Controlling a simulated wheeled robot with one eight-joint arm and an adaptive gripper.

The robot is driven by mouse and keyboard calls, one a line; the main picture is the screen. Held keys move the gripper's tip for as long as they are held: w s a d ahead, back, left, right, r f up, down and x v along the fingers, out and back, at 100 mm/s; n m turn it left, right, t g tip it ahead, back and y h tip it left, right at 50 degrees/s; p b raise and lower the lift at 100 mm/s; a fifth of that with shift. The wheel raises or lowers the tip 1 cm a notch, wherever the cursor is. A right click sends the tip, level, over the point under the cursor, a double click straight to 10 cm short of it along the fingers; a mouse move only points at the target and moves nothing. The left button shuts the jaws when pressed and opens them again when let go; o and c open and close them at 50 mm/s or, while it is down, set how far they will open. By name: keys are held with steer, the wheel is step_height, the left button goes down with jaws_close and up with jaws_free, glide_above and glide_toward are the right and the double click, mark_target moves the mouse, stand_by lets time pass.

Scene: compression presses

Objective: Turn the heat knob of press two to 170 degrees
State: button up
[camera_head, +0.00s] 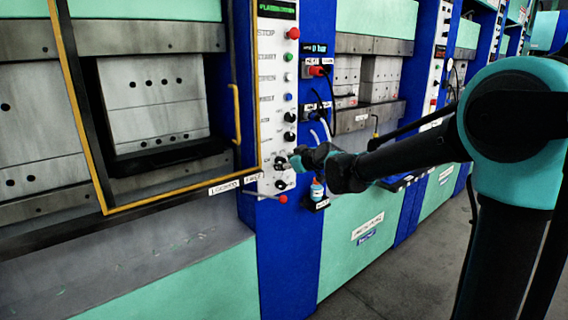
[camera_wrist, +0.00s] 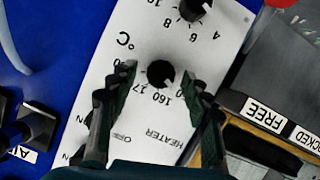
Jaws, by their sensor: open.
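The heat knob (camera_wrist: 160,74) is a small round black dial on a white panel marked HEATER, OFF and °C, upside down in the wrist view. The printed 160 and part of a number starting with 17 show beside it. Its exact setting is too small to read. My gripper (camera_wrist: 160,84) is open, with one dark finger on each side of the knob and visible gaps to it. In the head view my gripper (camera_head: 297,158) is at the lower part of the white control panel (camera_head: 265,100), partly covering the knob area.
Another black knob (camera_wrist: 194,8) with a numbered scale is close by. A red ball (camera_head: 283,198) sticks out below the panel, near the LOCKED and FREE labels (camera_wrist: 264,112). A yellow-edged guard frame (camera_head: 160,199) stands left of the panel. Hoses and a blue column (camera_head: 318,240) are to the right.

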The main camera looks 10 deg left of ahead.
steer(key=shift+w+a+f, duration=0.2)
steer(key=shift+w+a, duration=0.05)
steer(key=shift+a, duration=0.05)
jaws_close()
stand_by(0.3)
